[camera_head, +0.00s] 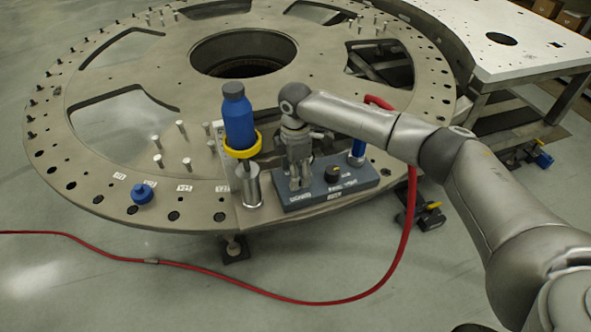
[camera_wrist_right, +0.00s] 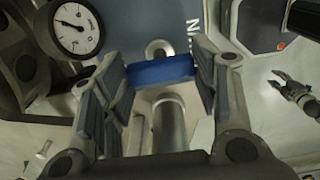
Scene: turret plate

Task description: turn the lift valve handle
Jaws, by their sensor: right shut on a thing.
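The control box (camera_head: 350,185) is a grey-blue block with labels at the front edge of the turret plate. My right gripper (camera_head: 297,170) points down over its left half. In the right wrist view a blue handle bar (camera_wrist_right: 165,69) sits between the two finger pads of my right gripper (camera_wrist_right: 157,88), which is shut on it. A metal post (camera_wrist_right: 168,120) shows below the bar. In the head view the gripper hides the handle. My left gripper is not in the head view; a small grey gripper-like shape (camera_wrist_right: 297,92) shows at the right of the wrist view.
A blue bottle with a yellow ring (camera_head: 240,128) stands close left of my right gripper. A black knob (camera_head: 332,173) and a blue fitting (camera_head: 357,150) are on the box's right half. A red hose (camera_head: 407,225) runs down to the floor. A pressure gauge (camera_wrist_right: 76,26) is near the left finger.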

